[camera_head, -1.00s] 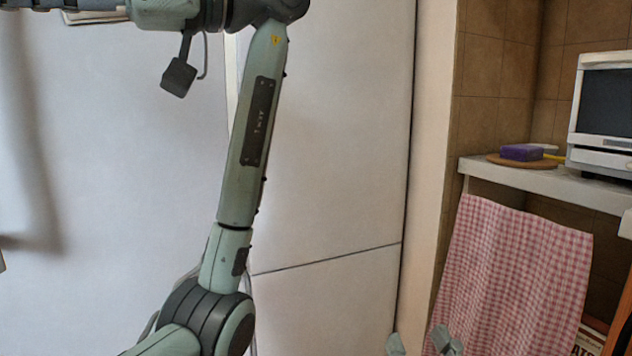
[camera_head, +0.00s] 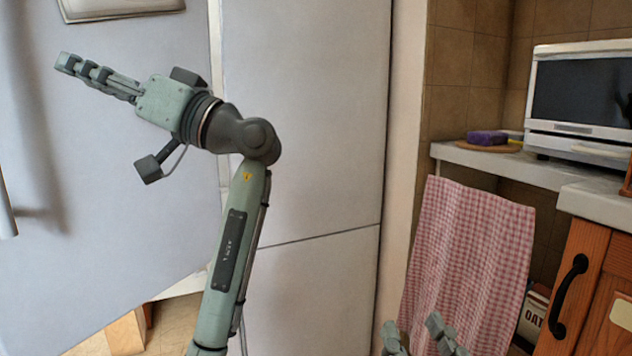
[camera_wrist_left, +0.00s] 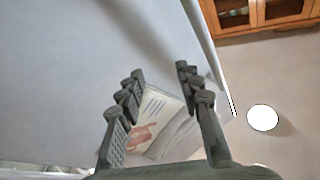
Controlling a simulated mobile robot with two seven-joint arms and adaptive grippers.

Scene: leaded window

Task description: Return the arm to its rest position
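My left arm rises in the middle of the head view and bends to the left at the wrist. My left gripper (camera_head: 66,62) points left and slightly up in front of a pale grey door panel (camera_head: 110,220). In the left wrist view its fingers (camera_wrist_left: 160,72) are spread apart with nothing held between them. A flat card or booklet on the panel (camera_wrist_left: 150,115) shows behind the fingers. My right gripper (camera_head: 413,335) shows only at the bottom edge of the head view, its two fingertips apart and nothing visible between them.
A tall white cabinet front (camera_head: 310,120) stands behind the left arm. To the right are a checked towel (camera_head: 468,260), a counter (camera_head: 510,165) with a purple sponge (camera_head: 487,138) and a microwave (camera_head: 575,95), and a wooden cupboard (camera_head: 590,300) with a black handle.

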